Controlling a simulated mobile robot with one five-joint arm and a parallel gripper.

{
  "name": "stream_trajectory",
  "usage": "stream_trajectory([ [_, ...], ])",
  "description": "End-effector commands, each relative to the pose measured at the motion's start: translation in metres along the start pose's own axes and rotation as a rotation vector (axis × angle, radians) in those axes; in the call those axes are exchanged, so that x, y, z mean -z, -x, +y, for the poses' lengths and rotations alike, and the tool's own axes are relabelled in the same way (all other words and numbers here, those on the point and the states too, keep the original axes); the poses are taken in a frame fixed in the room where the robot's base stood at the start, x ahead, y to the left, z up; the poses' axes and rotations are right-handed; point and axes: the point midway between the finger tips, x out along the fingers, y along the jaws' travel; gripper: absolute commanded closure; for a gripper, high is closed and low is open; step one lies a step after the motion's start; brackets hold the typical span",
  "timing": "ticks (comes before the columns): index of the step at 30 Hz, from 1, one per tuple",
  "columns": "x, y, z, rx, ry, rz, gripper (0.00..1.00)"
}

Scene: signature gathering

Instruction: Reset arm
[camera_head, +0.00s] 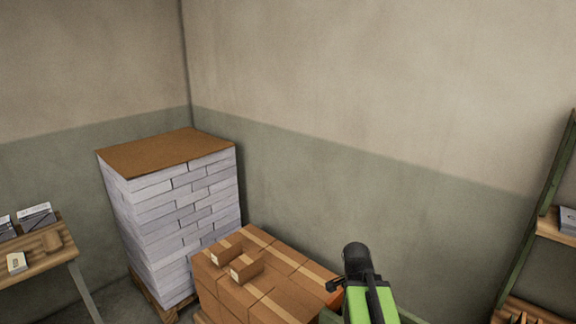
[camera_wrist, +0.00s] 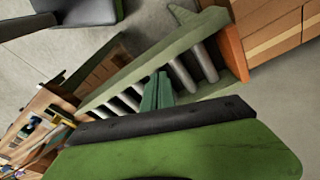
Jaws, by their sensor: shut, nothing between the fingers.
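My gripper (camera_wrist: 157,92) shows in the wrist view, with its two narrow green fingers together and nothing between them. The fingers point away over a green frame with several pale bars (camera_wrist: 203,62); I cannot tell whether they touch it. In the head view part of my green and black arm (camera_head: 368,290) rises at the lower middle, in front of the right side of the cardboard boxes. My gripper's fingers cannot be made out in the head view.
Stacked cardboard boxes (camera_head: 283,291) carry two small open cartons (camera_head: 247,264). A tall paper stack (camera_head: 185,215) stands behind them. A wooden table (camera_head: 38,262) is at left, a green-framed shelf (camera_head: 548,186) at right. Bare floor (camera_wrist: 285,85) shows in the wrist view.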

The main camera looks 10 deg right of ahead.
Motion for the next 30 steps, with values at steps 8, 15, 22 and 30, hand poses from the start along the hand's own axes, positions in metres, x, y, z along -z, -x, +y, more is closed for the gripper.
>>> stream_trajectory([
  [8, -0.163, -0.014, -0.058, 0.081, 0.75, -0.082, 1.0],
  [15, -0.179, -0.007, -0.055, 0.141, 1.222, -0.127, 1.0],
  [22, -0.187, -0.005, -0.057, 0.151, 1.354, -0.122, 1.0],
  [30, -0.186, -0.006, -0.057, 0.15, 1.349, -0.122, 1.0],
])
